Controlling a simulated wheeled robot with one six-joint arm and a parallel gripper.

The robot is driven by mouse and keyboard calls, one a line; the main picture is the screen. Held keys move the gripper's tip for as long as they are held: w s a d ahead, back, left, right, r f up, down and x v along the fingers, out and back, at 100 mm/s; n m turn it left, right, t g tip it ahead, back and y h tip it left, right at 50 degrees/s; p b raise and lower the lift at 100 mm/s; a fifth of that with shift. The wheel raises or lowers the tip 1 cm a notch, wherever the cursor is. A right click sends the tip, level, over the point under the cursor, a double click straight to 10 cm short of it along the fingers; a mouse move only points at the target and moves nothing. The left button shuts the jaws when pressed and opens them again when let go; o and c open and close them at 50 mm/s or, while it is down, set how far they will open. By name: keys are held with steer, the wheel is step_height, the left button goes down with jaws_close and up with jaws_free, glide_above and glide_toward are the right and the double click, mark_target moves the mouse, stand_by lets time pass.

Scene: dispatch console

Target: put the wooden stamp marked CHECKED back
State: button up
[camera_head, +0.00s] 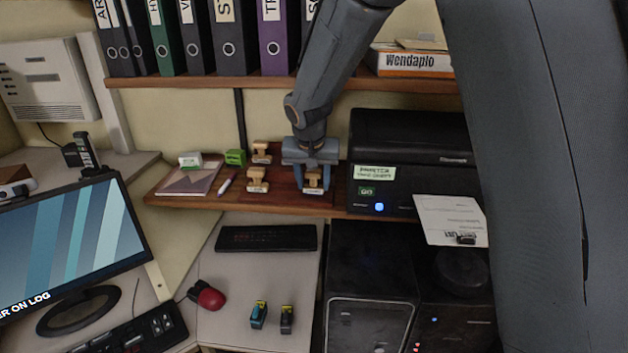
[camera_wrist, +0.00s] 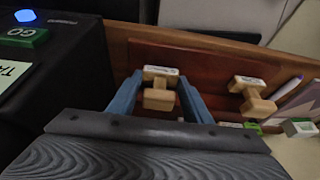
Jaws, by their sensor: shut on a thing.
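My gripper (camera_head: 312,183) is low over the right part of the wooden shelf, left of the black printer. It is shut on a wooden stamp (camera_head: 313,177), which also shows between the two blue-grey fingers in the wrist view (camera_wrist: 159,99). The held stamp's pale label is too small to read. It is at the reddish-brown board (camera_wrist: 215,68) on the shelf; I cannot tell whether it touches the board. A second wooden stamp (camera_head: 257,180) stands to its left, also seen in the wrist view (camera_wrist: 252,94). A third wooden stamp (camera_head: 261,152) stands farther back. Their markings are unreadable.
The black printer (camera_head: 415,150) stands close on the right. A notebook (camera_head: 190,180), a pen (camera_head: 225,186), a white-and-green block (camera_head: 190,160) and a green block (camera_head: 235,157) lie left.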

steer(key=shift+f, duration=0.1)
steer(key=o, duration=0.9)
steer(key=shift+c, duration=0.2)
steer(key=shift+s+r, duration=0.1)
steer(key=shift+r, duration=0.45)
steer(key=b+v, duration=0.3)
steer(key=v, duration=0.8)
steer(key=shift+b, duration=0.4)
